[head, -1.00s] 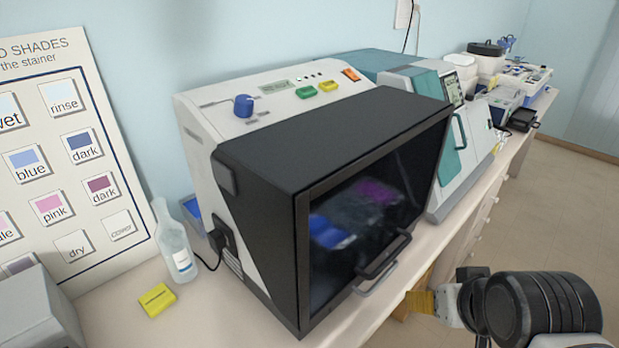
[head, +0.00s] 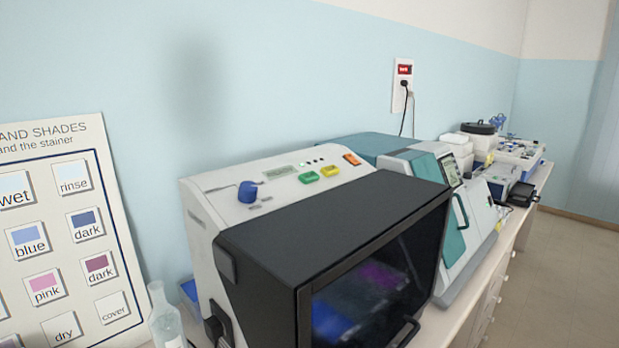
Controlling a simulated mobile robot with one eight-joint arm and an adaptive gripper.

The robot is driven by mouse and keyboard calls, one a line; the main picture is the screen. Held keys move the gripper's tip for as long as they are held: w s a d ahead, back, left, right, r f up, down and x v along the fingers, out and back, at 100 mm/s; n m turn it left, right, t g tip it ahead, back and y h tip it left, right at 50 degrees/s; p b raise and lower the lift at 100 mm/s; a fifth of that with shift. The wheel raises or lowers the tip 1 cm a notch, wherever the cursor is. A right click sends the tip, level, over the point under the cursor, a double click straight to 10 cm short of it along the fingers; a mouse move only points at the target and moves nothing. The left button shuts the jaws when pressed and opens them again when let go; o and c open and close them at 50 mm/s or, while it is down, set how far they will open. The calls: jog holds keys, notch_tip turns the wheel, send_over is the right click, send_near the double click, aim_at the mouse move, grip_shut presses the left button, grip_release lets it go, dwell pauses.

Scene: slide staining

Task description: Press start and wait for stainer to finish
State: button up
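The slide stainer (head: 330,235) stands on the bench, a white machine with a large black front hood. Its dark window shows blurred blue and purple shapes inside, and the hood looks closed. On its top panel are a blue knob (head: 247,191), a green button (head: 309,177), a yellow button (head: 330,171), an orange switch (head: 352,159), a small display (head: 278,171) and small dark dots. The display text is too small to read. Nothing touches the panel. My gripper is outside this view.
A shade chart (head: 62,235) leans at the left. A clear bottle (head: 166,318) stands beside the stainer. A teal and white machine (head: 450,215) stands close on its right, with more equipment beyond. A wall outlet (head: 402,85) has a cord plugged in. Floor is clear at right.

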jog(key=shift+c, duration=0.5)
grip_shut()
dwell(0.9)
